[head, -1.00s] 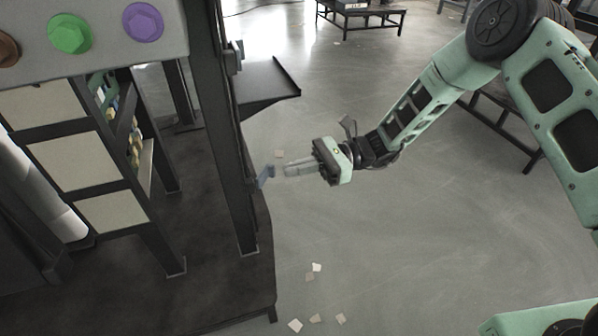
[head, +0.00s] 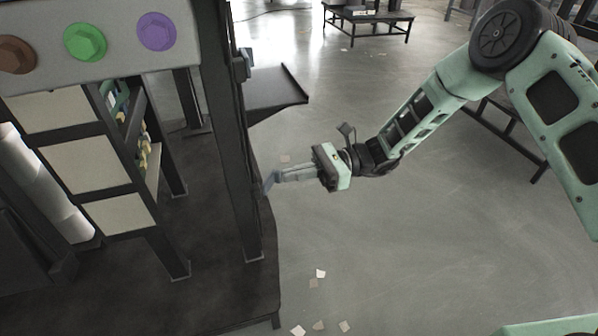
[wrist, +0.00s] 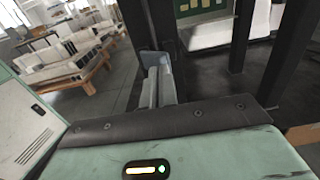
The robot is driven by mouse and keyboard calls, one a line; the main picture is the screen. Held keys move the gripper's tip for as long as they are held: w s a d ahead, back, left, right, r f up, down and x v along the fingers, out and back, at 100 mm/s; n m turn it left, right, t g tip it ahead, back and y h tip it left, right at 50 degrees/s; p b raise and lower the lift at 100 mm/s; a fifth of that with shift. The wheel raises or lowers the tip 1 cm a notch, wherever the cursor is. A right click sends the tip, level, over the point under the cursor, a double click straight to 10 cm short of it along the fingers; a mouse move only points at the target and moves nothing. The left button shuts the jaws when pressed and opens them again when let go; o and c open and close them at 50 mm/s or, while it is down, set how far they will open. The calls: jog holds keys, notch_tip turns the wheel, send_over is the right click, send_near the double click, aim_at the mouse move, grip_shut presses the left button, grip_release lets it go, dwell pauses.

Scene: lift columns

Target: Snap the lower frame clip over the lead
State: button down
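The lower frame clip is a small blue-grey piece (head: 269,181) on the side of the dark upright post (head: 236,150) in the head view. It also shows in the wrist view as a pale grey-blue plate (wrist: 154,59) beside the post. My gripper (head: 277,177) reaches left to it, with its fingertips at the clip. The fingers look close together in the wrist view (wrist: 158,86), their tips against the clip. Whether they grip it or only touch it is not clear. A thin dark lead seems to run down the post; where it meets the clip is too small to tell.
A dark shelf (head: 275,92) juts from the post above and behind my gripper. The dark base platform (head: 215,290) lies below left. Several pale scraps (head: 320,273) lie on the floor. A low bench (head: 368,20) stands far back. Open floor lies right of the post.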

jog(key=shift+s+a, duration=0.15)
jog(key=shift+a, duration=0.1)
jog(key=shift+d, duration=0.1)
jog(key=p+v, duration=0.1)
jog(key=v, duration=0.6)
jog(key=shift+p, duration=0.4)
dwell(0.4)
